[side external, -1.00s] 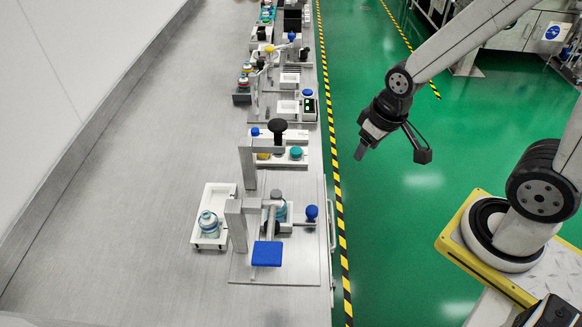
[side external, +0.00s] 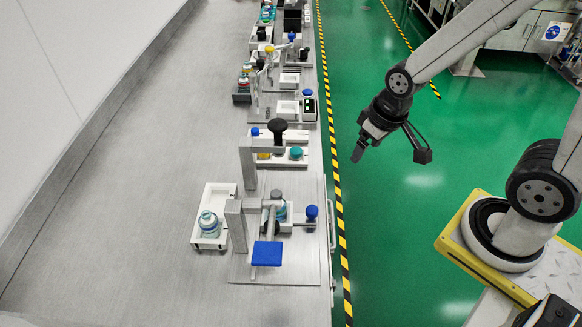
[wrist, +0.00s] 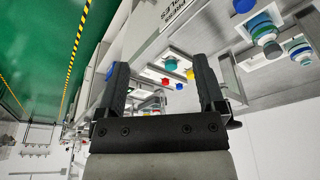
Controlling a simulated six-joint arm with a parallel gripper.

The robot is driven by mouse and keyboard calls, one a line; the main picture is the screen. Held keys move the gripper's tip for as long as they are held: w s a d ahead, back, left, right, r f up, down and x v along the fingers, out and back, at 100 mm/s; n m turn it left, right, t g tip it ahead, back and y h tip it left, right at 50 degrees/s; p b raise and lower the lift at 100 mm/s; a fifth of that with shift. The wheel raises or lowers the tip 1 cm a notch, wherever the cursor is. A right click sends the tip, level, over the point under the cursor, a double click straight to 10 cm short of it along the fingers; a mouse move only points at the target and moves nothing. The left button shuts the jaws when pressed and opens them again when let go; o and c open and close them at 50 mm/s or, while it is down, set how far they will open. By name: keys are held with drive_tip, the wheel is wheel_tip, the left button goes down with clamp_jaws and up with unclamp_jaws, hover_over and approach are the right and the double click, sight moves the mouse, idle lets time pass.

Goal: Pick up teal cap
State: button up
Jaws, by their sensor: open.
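The teal cap (side external: 296,153) sits on a white tray (side external: 303,136) at the bench's right side, in the side external view. In the wrist view a teal round thing (wrist: 171,64), likely this cap, shows between my fingers in the distance. My gripper (side external: 390,153) is open and empty. It hangs over the green floor, to the right of the bench and well apart from the cap. Both dark fingers show in the wrist view (wrist: 160,85), with nothing between their tips.
Nearer stands a fixture with a blue pad (side external: 267,254) and a blue ball knob (side external: 312,212). The left bench is bare.

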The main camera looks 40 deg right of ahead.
drive_tip(key=n+y, duration=0.4)
drive_tip(key=n, duration=0.7)
approach(296, 150)
drive_tip(key=shift+w+a+f+n, duration=0.15)
drive_tip(key=shift+a+f+n, duration=0.25)
drive_tip(key=shift+f+n, duration=0.1)
drive_tip(key=shift+x, duration=1.3)
drive_tip(key=shift+f, duration=0.15)
drive_tip(key=shift+x, duration=2.45)
drive_tip(key=shift+d, duration=0.15)
